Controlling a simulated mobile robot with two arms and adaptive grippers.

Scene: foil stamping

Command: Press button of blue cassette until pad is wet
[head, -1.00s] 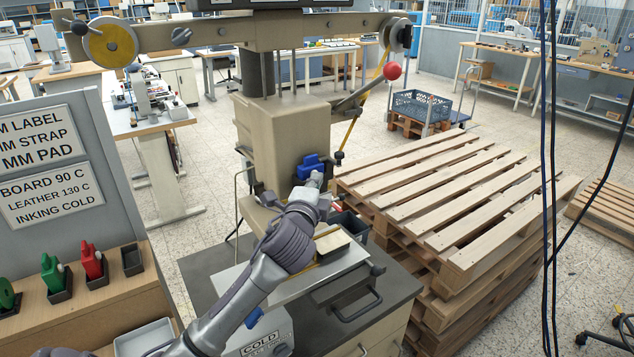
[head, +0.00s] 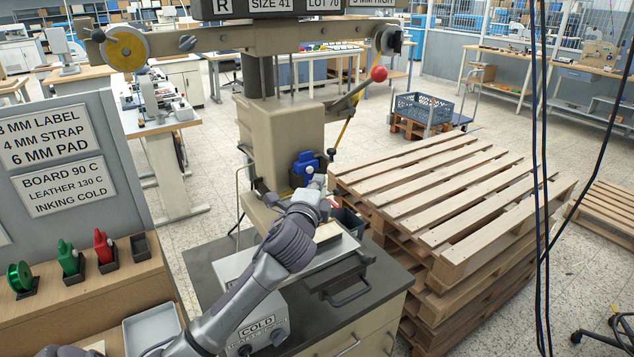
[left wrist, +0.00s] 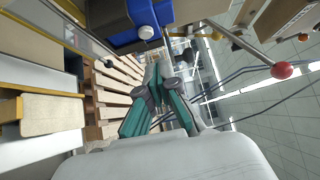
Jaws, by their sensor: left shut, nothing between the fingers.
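The blue cassette (head: 305,165) sits on the front of the beige press. It also fills the upper part of the left wrist view (left wrist: 122,10), with a round pale button (left wrist: 146,32) on it. My left gripper (head: 318,182) is shut and empty, just in front of and slightly right of the cassette in the head view. In the left wrist view its teal fingers (left wrist: 160,72) lie below the button, and I see a gap between them and it. A cream-topped block (head: 328,232) lies on the plate below, partly hidden by my arm. I cannot tell whether any pad is wet.
The press (head: 280,140) has a red-knobbed lever (head: 379,74) on its right. Stacked wooden pallets (head: 440,205) stand close on the right. Green and red cassettes (head: 103,247) stand in holders on the left bench. Dark cables hang at right.

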